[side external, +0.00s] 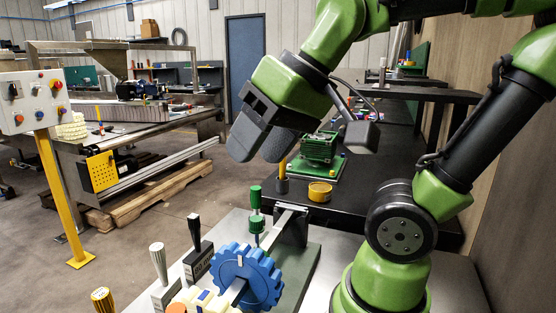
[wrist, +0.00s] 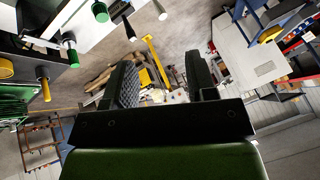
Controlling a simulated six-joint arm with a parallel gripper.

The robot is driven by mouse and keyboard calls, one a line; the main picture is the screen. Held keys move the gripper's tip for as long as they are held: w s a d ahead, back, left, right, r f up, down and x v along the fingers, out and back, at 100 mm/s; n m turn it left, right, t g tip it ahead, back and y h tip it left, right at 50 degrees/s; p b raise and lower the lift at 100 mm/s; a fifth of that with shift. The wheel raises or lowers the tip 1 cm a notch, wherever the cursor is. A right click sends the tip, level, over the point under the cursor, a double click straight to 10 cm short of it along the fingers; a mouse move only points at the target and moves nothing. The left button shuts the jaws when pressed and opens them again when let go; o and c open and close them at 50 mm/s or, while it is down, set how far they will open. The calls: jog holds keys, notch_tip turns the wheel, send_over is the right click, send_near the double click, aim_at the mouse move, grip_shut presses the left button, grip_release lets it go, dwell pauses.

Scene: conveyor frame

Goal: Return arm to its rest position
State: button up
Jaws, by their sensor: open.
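My gripper (side external: 262,146) is raised in the air at the middle of the side external view, its two dark padded fingers pointing down and left. The fingers stand apart with nothing held between them. In the wrist view my gripper (wrist: 163,76) shows the same two fingers spread, with the floor and distant equipment seen through the gap. My arm is folded above the grey work table (side external: 225,240), clear of the items on it.
A blue gear (side external: 262,277) sits on the table among upright handled tools (side external: 195,240) and a green-topped peg (side external: 256,205). A green motor (side external: 319,147) and a yellow ring (side external: 320,191) rest on the black bench (side external: 372,190). A control box (side external: 33,102) stands at far left.

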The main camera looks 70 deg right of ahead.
jog(key=shift+s+a+f+t, duration=0.2)
jog(key=shift+s+f, duration=0.25)
jog(key=shift+s, duration=0.2)
jog(key=shift+s+a+f+t, duration=0.1)
jog(key=shift+s+f+t, duration=0.1)
jog(key=shift+s+f, duration=0.35)
jog(key=shift+r, duration=0.1)
